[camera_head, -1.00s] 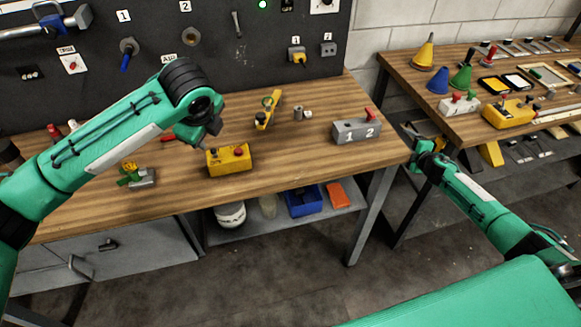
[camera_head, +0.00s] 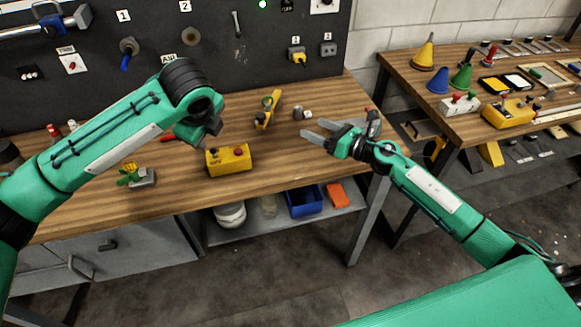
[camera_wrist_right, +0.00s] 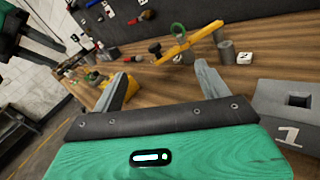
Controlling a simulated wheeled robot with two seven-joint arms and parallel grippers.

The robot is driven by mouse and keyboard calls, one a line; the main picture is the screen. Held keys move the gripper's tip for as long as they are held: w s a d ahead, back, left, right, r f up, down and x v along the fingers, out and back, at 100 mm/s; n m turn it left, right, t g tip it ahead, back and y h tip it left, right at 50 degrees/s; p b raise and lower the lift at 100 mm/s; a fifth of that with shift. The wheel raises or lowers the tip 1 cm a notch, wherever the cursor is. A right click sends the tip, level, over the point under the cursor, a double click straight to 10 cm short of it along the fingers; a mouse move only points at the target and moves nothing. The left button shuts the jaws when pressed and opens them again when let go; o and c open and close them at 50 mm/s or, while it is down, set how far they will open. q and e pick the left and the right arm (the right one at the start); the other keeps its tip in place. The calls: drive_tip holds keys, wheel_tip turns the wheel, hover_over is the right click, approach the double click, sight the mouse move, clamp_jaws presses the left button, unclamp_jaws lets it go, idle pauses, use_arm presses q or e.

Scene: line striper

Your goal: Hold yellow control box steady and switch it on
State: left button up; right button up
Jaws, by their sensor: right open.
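The yellow control box (camera_head: 229,160) sits on the wooden workbench near its front edge, with a red button and a dark marking on top. A partly hidden yellow piece in the right wrist view (camera_wrist_right: 94,77), left of the fingers, appears to be the same box. My left gripper (camera_head: 208,138) hangs just above and behind the box's left end. Its fingers are mostly hidden, and I cannot tell if they touch the box. My right gripper (camera_head: 310,129) is open and empty, over the bench to the right of the box, fingers pointing left; both fingers show in the wrist view (camera_wrist_right: 160,76).
A grey box marked 1 (camera_wrist_right: 287,112) lies close by my right gripper, mostly hidden behind it in the head view. A green-yellow item (camera_head: 130,175) stands left. Bench between box and right gripper is clear.

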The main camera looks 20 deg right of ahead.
sight(247, 151)
drive_tip(key=s+a+f+n, duration=0.1)
drive_tip(key=s+a, duration=0.1)
drive_tip(key=a, duration=0.1)
drive_tip(key=s+a+f+n+y, duration=0.1)
drive_tip(key=s+a+f, duration=0.1)
drive_tip(key=a, duration=0.2)
drive_tip(key=s+a+f+n, duration=0.1)
drive_tip(key=s+a, duration=0.1)
drive_tip(key=a, duration=0.1)
drive_tip(key=shift+s+a+f+g, duration=0.25)
drive_tip(key=shift+s+a+g, duration=0.05)
drive_tip(key=shift+s+g, duration=0.1)
drive_tip(key=x, duration=1.3)
drive_tip(key=shift+a, duration=0.15)
